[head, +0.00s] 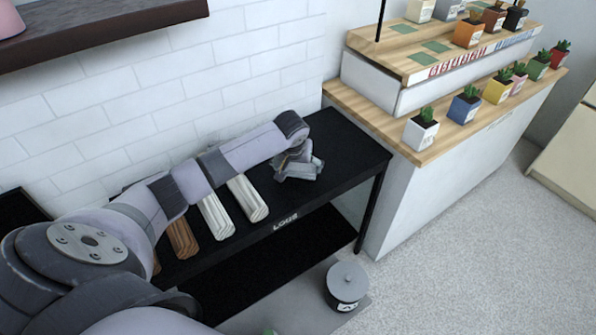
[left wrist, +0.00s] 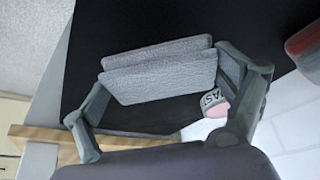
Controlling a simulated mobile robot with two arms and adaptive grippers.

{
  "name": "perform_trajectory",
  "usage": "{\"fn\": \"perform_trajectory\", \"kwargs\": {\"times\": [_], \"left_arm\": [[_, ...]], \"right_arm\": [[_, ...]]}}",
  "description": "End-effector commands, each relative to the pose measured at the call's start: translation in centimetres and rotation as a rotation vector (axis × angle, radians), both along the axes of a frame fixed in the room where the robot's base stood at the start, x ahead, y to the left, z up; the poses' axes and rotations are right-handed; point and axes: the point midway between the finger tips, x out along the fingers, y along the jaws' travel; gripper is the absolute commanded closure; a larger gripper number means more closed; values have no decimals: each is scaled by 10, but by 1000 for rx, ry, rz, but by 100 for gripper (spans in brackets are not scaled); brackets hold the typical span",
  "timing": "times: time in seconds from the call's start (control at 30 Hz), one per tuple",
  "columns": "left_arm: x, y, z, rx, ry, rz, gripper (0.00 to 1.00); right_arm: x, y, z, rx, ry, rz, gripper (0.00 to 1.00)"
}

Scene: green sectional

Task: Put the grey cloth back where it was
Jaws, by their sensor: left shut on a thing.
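The grey cloth (left wrist: 160,75) is a folded, textured bundle between the two fingers of my left gripper (left wrist: 165,85) in the left wrist view. In the head view the cloth (head: 301,168) is small and partly covered by my left gripper (head: 296,160), which is over the right part of the black table (head: 345,150). My left gripper is shut on the cloth. I cannot tell whether the cloth touches the tabletop. My right gripper is not in view.
A wooden-topped counter (head: 390,130) with several potted plants stands to the right. A grey lidded pot (head: 346,282) stands in front. The tabletop's right end is clear.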

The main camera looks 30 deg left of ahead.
Motion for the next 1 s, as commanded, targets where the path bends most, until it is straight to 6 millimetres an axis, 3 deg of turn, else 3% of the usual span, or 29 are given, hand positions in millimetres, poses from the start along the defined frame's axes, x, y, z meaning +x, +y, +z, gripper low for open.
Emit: {"fn": "perform_trajectory", "kwargs": {"times": [0.17,0.57,0.6,0.73,1.0], "left_arm": [[0,0,-22,-1,1,1,35],[0,0,-27,-2,0,1,35],[0,0,-27,-1,1,0,8],[0,0,-26,-1,1,0,0],[0,0,-26,-1,0,0,0]], "right_arm": [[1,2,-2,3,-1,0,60],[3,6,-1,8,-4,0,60],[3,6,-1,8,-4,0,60],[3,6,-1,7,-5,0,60],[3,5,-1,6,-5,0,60]]}}
